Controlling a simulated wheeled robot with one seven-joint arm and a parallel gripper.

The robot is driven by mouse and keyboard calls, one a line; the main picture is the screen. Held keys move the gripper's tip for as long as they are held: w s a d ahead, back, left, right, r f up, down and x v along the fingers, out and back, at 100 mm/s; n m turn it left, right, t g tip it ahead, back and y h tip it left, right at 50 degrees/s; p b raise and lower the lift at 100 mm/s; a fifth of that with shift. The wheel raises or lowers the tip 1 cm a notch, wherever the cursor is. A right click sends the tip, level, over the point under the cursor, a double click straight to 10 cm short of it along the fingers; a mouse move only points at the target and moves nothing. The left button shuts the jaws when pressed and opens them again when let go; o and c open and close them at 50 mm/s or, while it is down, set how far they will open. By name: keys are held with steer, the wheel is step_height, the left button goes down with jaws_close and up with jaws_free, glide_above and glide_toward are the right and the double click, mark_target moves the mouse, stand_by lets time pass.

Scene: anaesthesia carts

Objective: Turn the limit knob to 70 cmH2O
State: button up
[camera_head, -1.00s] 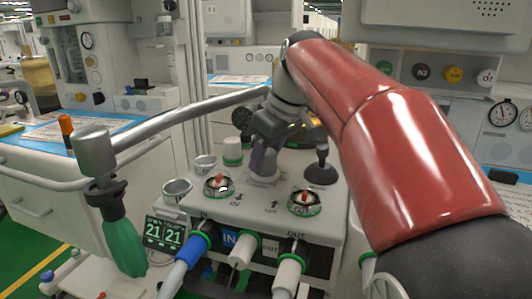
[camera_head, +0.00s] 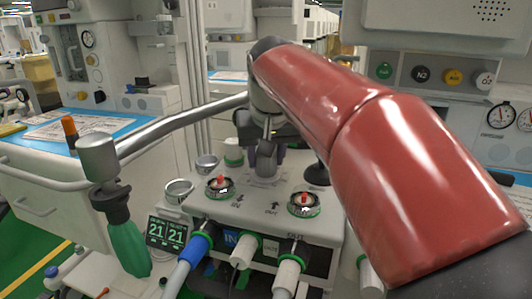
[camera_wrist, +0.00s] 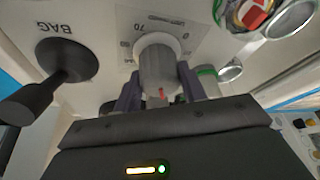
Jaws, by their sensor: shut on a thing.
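The limit knob (camera_wrist: 158,68) is a light grey cylinder with a red mark on its side that faces my gripper in the wrist view. A printed scale with a readable "70" lies on the panel above and left of it; its other figures are hard to read. My gripper (camera_wrist: 160,88) has its two dark purple fingers on either side of the knob, shut on it. In the head view the knob (camera_head: 266,162) stands on the panel top, partly hidden by my gripper (camera_head: 266,148). I cannot tell which value the knob points to.
A black BAG lever (camera_wrist: 65,62) stands left of the knob in the wrist view. Two clear-domed valves with red parts, one on the left (camera_head: 220,187) and one on the right (camera_head: 304,204), stand in front. A grey bar (camera_head: 180,125) crosses on the left.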

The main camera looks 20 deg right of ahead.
stand_by(0.3)
steer(key=o, duration=1)
steer(key=shift+p+v, duration=0.45)
steer(key=shift+v, duration=3.45)
